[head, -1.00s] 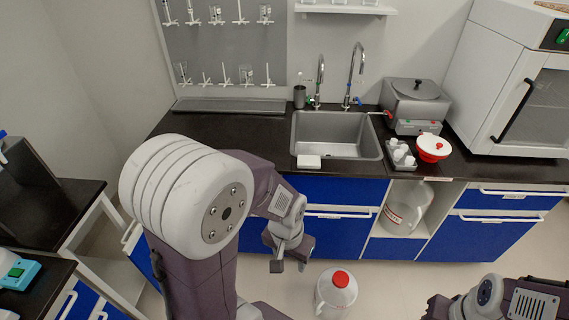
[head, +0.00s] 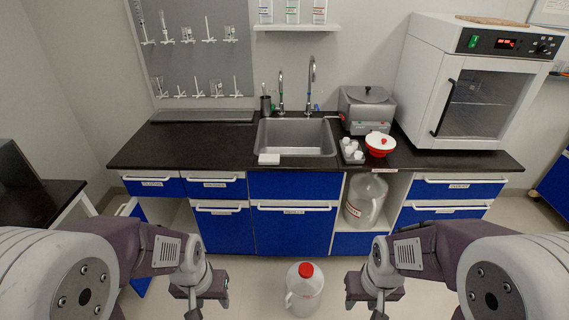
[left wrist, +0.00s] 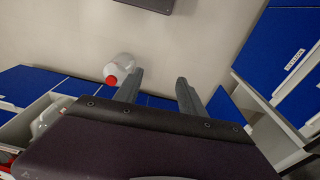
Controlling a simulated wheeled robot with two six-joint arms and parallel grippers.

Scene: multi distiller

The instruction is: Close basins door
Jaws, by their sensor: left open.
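The basin (head: 297,138) is a grey sink set in a black counter in the head view. The blue door below it (head: 292,232), with a white handle, lies flush with the cabinet front and looks shut. Farther left, another blue door (head: 138,232) stands swung out beside an open white compartment. My left gripper (head: 205,300) is open and empty, low in front of the cabinets. Its spread fingers show in the left wrist view (left wrist: 160,88). My right gripper (head: 365,300) is low on the right, empty, its fingers apart.
A clear jug with a red cap (head: 305,288) stands on the floor between my grippers. A large bottle (head: 365,200) sits in an open niche. A side table (head: 60,200) stands at the left. Pale floor separates my grippers from the cabinets.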

